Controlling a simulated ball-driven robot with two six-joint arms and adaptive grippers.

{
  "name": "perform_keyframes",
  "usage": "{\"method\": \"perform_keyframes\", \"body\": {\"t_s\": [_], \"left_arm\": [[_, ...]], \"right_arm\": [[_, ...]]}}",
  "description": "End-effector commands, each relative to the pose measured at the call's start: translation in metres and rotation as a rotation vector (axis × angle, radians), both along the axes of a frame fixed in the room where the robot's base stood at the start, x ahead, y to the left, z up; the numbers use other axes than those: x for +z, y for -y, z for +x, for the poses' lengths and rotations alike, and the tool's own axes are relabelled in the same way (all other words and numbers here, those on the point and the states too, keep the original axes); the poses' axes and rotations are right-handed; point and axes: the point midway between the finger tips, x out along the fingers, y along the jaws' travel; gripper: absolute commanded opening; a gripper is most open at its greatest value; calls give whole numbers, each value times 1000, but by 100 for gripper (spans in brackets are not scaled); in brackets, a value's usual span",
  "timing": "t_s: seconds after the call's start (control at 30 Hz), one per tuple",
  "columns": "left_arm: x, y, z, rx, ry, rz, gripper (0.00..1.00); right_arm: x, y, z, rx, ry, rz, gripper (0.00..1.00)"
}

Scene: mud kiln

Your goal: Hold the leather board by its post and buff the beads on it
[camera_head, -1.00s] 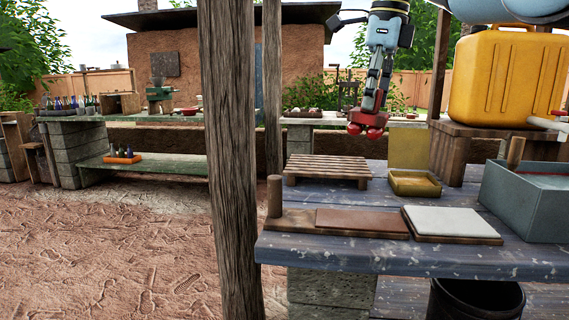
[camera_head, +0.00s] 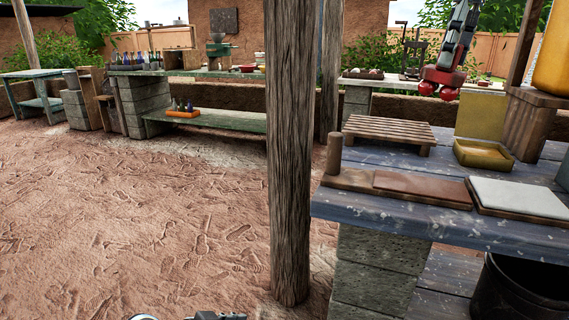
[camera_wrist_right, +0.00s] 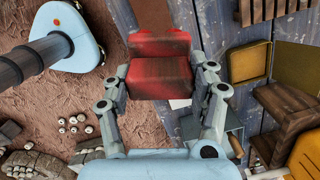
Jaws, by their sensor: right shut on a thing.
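The leather board (camera_head: 422,189) lies on the front of the blue plank table. It is a brown leather sheet on a wooden base, with an upright round post (camera_head: 334,153) at its left end. My right gripper (camera_head: 441,86) is above and behind the board, well apart from it, pointing down. Its fingers are shut on a red piece (camera_wrist_right: 160,78), which shows between them in the right wrist view. I cannot make out beads on the leather. A sliver of my own body shows at the bottom edge; my left gripper cannot be recognised there.
A white pad (camera_head: 518,198) on wood lies right of the leather board. Behind are a slatted rack (camera_head: 390,131) and a yellow tray (camera_head: 483,154). A thick wooden pillar (camera_head: 289,150) stands left of the table. A dark bucket (camera_head: 520,288) is below. The dirt ground at left is open.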

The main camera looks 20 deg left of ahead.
Motion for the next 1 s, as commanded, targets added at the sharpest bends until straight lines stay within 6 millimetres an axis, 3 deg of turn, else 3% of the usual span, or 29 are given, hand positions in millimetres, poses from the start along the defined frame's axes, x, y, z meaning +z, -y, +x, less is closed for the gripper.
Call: {"method": "perform_keyframes", "body": {"t_s": [0.03, 0.2, 0.4, 0.5, 0.6, 0.7, 1.0], "left_arm": [[27, 4, 21, -16, 63, -22, 57], [122, 18, 79, -70, 278, -107, 57], [232, 30, 122, -120, 494, -198, 57], [272, 31, 135, -131, 565, -225, 57], [299, 30, 146, -142, 615, -224, 57], [312, 29, 154, -146, 639, -217, 57], [318, 52, 186, -146, 648, -220, 57]], "right_arm": [[1, 0, 0, 0, 1, 0, 33], [1, 0, 0, 0, 1, 0, 33], [1, 0, 0, 0, 1, 0, 33], [1, 0, 0, 0, 1, 0, 33], [1, 0, 0, 0, 1, 0, 33], [0, 0, 0, 0, 1, 0, 33], [1, 0, 0, 0, 1, 0, 33]]}}
